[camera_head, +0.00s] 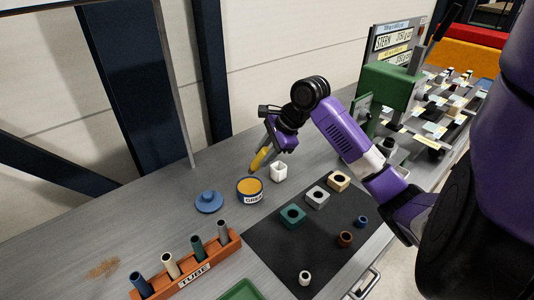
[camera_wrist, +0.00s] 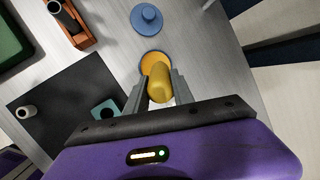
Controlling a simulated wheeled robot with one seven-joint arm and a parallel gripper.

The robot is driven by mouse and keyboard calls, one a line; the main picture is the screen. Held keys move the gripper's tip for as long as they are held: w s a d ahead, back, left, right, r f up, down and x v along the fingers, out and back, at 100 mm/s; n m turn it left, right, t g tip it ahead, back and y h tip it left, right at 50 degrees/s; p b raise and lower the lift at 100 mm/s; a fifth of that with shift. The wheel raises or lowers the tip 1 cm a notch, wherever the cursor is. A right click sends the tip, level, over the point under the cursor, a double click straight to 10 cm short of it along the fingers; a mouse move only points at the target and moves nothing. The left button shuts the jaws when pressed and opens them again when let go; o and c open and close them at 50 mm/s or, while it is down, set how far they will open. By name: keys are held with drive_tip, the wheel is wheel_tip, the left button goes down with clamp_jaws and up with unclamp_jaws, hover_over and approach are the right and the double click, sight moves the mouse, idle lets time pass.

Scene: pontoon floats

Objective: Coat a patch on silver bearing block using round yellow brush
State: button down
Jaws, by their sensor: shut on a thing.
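My gripper (camera_head: 270,147) is shut on the round yellow brush (camera_head: 259,160) and holds it tilted, its lower end just above or at the open grease tin (camera_head: 250,198). In the wrist view the brush (camera_wrist: 159,84) sits between the two fingers and overlaps the tin's orange contents (camera_wrist: 150,58); I cannot tell whether it touches them. The silver bearing block (camera_head: 317,197) lies on the dark mat, between a teal block (camera_head: 292,216) and a tan block (camera_head: 339,181). The brush's tip is hidden in the wrist view.
A blue lid (camera_head: 209,202) lies left of the tin, and a small white cup (camera_head: 279,172) stands right of it. An orange tube rack (camera_head: 190,268) holds several tubes at the front. Small rings lie on the dark mat (camera_head: 270,255). A green machine (camera_head: 388,88) stands at the back right.

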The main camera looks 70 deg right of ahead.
drive_tip(key=shift+d+r+t, duration=0.15)
drive_tip(key=shift+d+t, duration=0.15)
drive_tip(key=shift+w, duration=0.2)
drive_tip(key=shift+f+b, duration=0.2)
drive_tip(key=shift+b, duration=0.1)
wheel_tip(320, 180, down, 6)
drive_tip(key=b, duration=0.6)
drive_tip(key=shift+r+b, duration=0.2)
drive_tip(key=shift+b, duration=0.1)
drive_tip(key=shift+f, duration=0.75)
idle(0.6)
drive_tip(key=shift+s+f, duration=0.1)
drive_tip(key=shift+f, duration=0.1)
idle(2.0)
wheel_tip(320, 180, up, 7)
drive_tip(key=p, duration=0.8)
drive_tip(key=shift+r+p, duration=0.2)
drive_tip(key=shift+p, duration=0.1)
idle(0.8)
